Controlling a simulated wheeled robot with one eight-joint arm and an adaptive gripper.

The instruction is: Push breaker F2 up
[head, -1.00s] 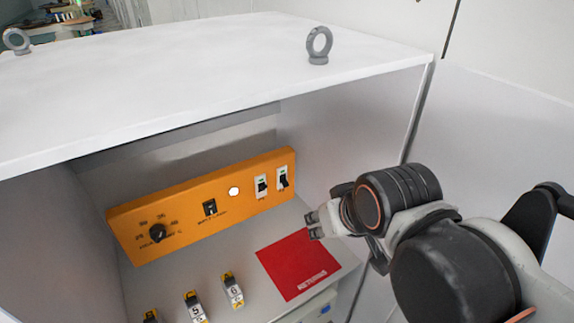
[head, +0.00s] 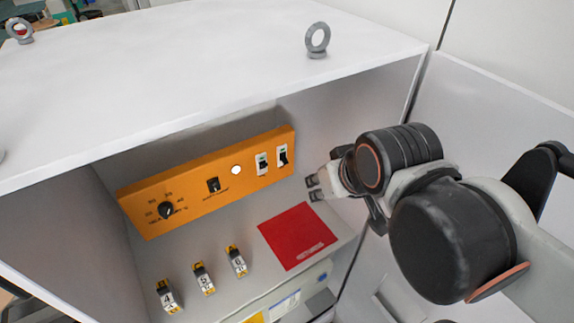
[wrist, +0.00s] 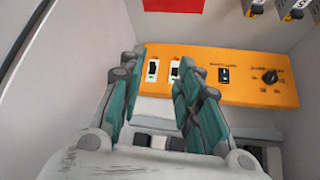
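Two white breakers with black levers, a left one (head: 263,164) and a right one (head: 282,155), sit at the right end of an orange panel (head: 225,186) in the head view. Their labels are too small to read, so I cannot tell which is F2. Both also show between my fingers in the wrist view, one at the left (wrist: 153,70) and one at the right (wrist: 175,70), the picture being turned over. My gripper (head: 313,188) is open and empty, to the lower right of the breakers in the head view. I see no contact with them.
The panel also has a knob (head: 166,211), a small switch (head: 213,185) and a round white light (head: 236,170). A red mat (head: 297,236) and several numbered tags (head: 203,278) are below. The white cabinet's top (head: 200,70) and side walls enclose the panel.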

